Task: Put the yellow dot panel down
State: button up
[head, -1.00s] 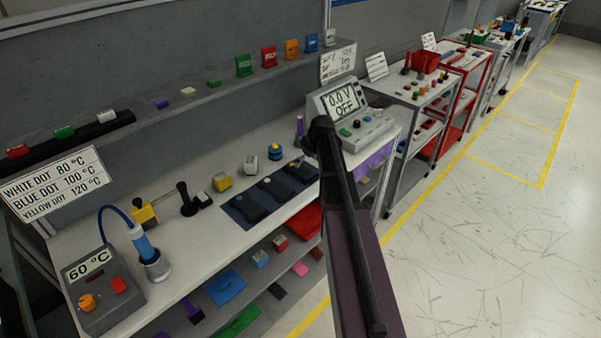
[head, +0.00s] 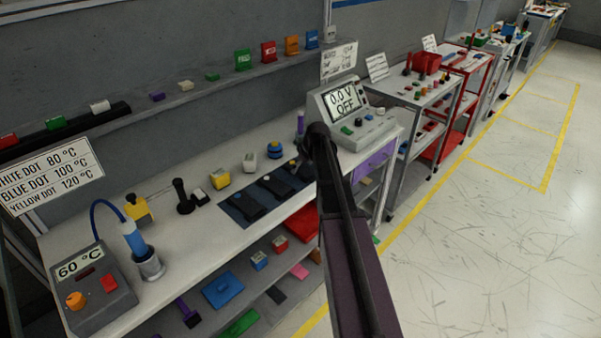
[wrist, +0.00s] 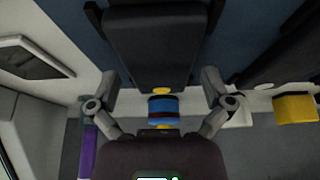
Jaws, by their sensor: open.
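The yellow dot panel (wrist: 155,48) is a dark slab with a yellow dot near its lower end in the wrist view. It lies on a dark blue mat (wrist: 75,32). My gripper (wrist: 158,72) is open, with one finger on each side of the panel; gaps show between fingers and panel. In the head view the panel (head: 291,174) is at the right end of a row of dark panels on the blue mat (head: 232,212), partly covered by my arm. My gripper is mostly hidden behind the arm there.
A blue disc stack with a yellow top (head: 275,149), a white block (head: 249,162) and a yellow block (head: 220,179) stand behind the mat. A meter reading 0.0 V OFF (head: 350,112) is on the right. A 60 °C soldering station (head: 92,290) stands at the left.

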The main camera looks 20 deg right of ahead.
aim_at(302, 168)
dwell(0.5)
jog(key=c, duration=1)
jog(key=shift+o, duration=0.2)
jog(key=shift+r, duration=0.1)
notch_tip(302, 168, up, 3)
jog(key=p, duration=0.3)
jog(key=shift+r, duration=0.1)
jog(key=s+a, duration=0.3)
jog(key=s, duration=0.1)
jog(key=s+a+r+p, duration=0.1)
jog(key=s+a, duration=0.2)
jog(key=s, duration=0.2)
jog(key=s+a+p, duration=0.1)
jog(key=s+a, duration=0.1)
jog(key=s, duration=0.2)
jog(key=shift+s+a+r, duration=0.25)
jog(key=shift+a+r, duration=0.1)
jog(key=shift+a, duration=0.05)
